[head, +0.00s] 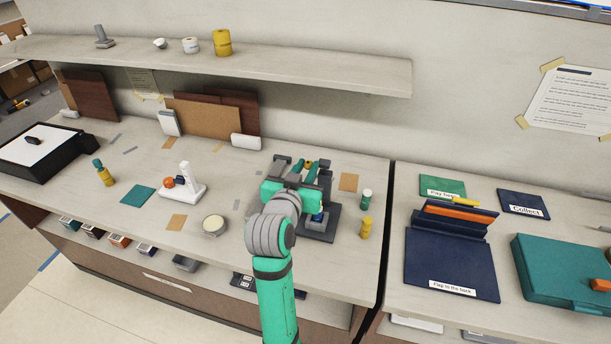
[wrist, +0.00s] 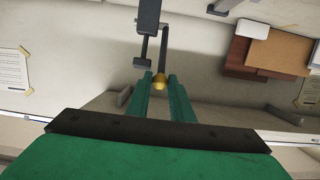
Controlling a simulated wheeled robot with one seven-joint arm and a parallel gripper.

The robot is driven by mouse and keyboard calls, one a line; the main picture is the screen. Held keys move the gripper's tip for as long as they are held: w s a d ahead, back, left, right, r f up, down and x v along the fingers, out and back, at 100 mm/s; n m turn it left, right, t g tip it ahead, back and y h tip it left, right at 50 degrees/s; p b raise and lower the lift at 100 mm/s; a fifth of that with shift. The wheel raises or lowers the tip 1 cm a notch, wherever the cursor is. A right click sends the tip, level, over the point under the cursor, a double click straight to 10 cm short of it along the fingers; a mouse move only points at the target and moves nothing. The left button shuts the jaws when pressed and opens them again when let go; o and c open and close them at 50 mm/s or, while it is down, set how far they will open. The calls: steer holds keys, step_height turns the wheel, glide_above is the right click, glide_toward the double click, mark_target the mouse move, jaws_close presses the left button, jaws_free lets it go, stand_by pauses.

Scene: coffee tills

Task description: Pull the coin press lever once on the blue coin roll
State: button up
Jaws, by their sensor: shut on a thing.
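The coin press (head: 322,228) stands on the counter with a dark grey base, partly hidden behind my arm. A small blue piece, seemingly the blue coin roll (head: 318,217), shows low in the press; my arm hides its surroundings. My gripper (head: 310,168) is at the back top of the press with its green fingers shut on the yellow lever handle (head: 308,164). In the wrist view the yellow lever handle (wrist: 159,80) sits between the two green fingertips, with grey press bars beyond it.
A green-and-white roll (head: 366,199) and a yellow roll (head: 367,228) stand right of the press. A round tin (head: 214,225) and a white stand (head: 184,185) are to its left. The shelf (head: 300,68) runs above, behind the counter. A gap separates the right-hand counter.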

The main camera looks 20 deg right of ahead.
steer(key=shift+w+r, duration=0.1)
steer(key=shift+r, duration=0.1)
steer(key=shift+w+d+r, duration=0.3)
steer(key=shift+w+d, duration=0.1)
steer(key=shift+w, duration=0.15)
steer(key=shift+w+d+r, duration=0.25)
steer(key=shift+w+d, duration=0.15)
steer(key=shift+w, duration=0.1)
steer(key=o, duration=0.9)
